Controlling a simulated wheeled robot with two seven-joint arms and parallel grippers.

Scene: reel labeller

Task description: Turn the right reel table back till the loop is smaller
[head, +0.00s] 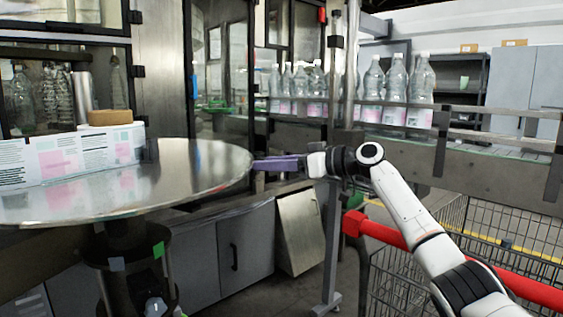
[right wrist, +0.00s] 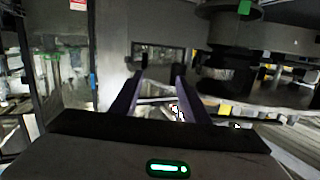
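The reel table is a round, shiny metal disc (head: 205,170) at the left of the head view, on a dark hub (head: 122,240) with green and pale tags. White printed material with pink panels (head: 85,153) stands along its far left side. I cannot make out a separate loop. My right gripper (head: 256,164) is at the disc's right rim, its purple fingers pointing left. I cannot tell whether they touch the rim. In the right wrist view the fingers (right wrist: 160,80) are apart, with nothing clearly held between them. My left gripper is out of view.
Clear bottles with pink labels (head: 395,90) stand on a conveyor behind rails (head: 480,110). A red bar (head: 510,285) and a wire cage (head: 400,285) lie beside and below my right arm. A tan block (head: 111,117) rests above the printed material. Grey cabinets (head: 245,250) stand below.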

